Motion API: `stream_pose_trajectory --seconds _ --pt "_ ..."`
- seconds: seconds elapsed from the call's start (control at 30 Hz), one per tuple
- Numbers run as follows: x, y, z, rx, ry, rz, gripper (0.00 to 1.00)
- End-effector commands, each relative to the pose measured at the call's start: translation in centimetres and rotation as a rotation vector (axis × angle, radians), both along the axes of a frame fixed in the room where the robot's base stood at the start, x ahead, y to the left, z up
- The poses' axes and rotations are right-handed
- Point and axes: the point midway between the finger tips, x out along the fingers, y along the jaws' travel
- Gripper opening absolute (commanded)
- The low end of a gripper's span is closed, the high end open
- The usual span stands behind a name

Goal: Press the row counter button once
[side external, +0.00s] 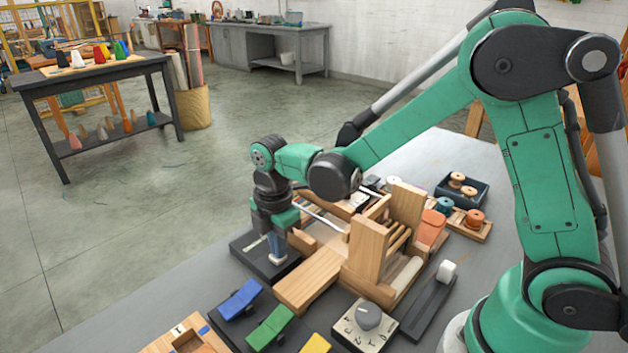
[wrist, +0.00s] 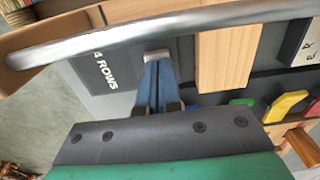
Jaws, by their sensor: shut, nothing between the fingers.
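The row counter (side external: 262,267) is a low dark box on the grey table, left of the wooden loom. In the wrist view its dark top (wrist: 95,65) carries white lettering that reads "ROWS". My gripper (side external: 277,256) points down over the box with its blue fingers shut and empty. In the wrist view the gripper (wrist: 155,62) has its fingertips right of the lettering. A pale piece shows at the tips; I cannot tell whether it is the button or part of the fingers. The button is not clearly seen, and contact cannot be told.
A wooden loom (side external: 368,250) stands close on the right, with a wooden board (side external: 308,279) beside the counter. Blue (side external: 240,299), green (side external: 270,327) and yellow (side external: 315,344) rockers, a dial (side external: 368,315) and a white-knobbed slider (side external: 446,271) lie nearer. A metal bar (wrist: 160,30) crosses the wrist view.

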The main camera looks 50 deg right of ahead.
Motion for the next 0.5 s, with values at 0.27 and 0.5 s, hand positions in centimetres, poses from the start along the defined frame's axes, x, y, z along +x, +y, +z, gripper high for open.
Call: stream_pose_trajectory --seconds 0.27,0.5 --pt "0.0 0.0 -1.7 0.0 0.003 0.0 0.0" --pt "0.1 0.0 -2.0 0.0 0.0 0.0 0.0"
